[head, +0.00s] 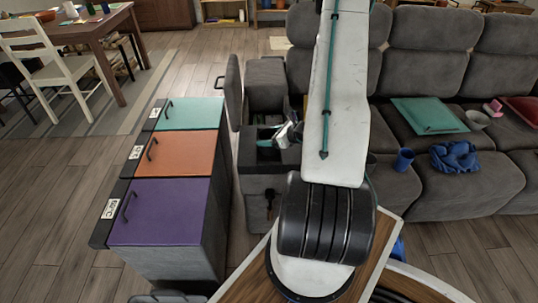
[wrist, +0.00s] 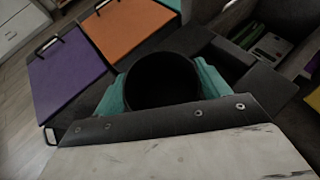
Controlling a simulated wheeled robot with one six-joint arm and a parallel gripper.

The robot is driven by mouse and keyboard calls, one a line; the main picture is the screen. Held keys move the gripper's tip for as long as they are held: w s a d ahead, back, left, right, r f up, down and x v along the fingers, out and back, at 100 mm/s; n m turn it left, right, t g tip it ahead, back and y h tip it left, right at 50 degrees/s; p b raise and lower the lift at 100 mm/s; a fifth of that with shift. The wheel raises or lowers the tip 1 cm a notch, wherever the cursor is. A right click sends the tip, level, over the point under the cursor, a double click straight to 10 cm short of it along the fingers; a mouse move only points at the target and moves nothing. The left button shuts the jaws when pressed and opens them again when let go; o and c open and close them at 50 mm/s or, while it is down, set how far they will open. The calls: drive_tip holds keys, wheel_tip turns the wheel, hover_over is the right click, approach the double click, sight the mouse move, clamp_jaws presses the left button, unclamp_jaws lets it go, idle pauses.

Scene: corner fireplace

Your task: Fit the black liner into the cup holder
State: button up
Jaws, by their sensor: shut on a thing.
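The black liner (wrist: 162,80) is a round dark cup seen from above in the wrist view. My gripper (wrist: 160,88) is shut on it, with one teal finger at its left side and one at its right. In the head view my gripper (head: 275,139) is low over the front part of the grey sofa console (head: 266,73). The cup holder cannot be made out; the liner and my gripper cover that part of the console. I cannot tell whether the liner is above the holder or partly inside it.
A bin unit with purple (head: 158,212), orange (head: 180,154) and teal (head: 190,114) lids stands left of the console. An open console compartment (wrist: 270,47) holds small items. A blue cup (head: 404,159) and blue cloth (head: 454,156) lie on the sofa seat (head: 443,193).

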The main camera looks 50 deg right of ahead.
drive_tip(key=shift+f, duration=3.5)
drive_tip(key=shift+f, duration=0.15)
drive_tip(key=o, duration=1)
drive_tip(key=shift+a, duration=0.1)
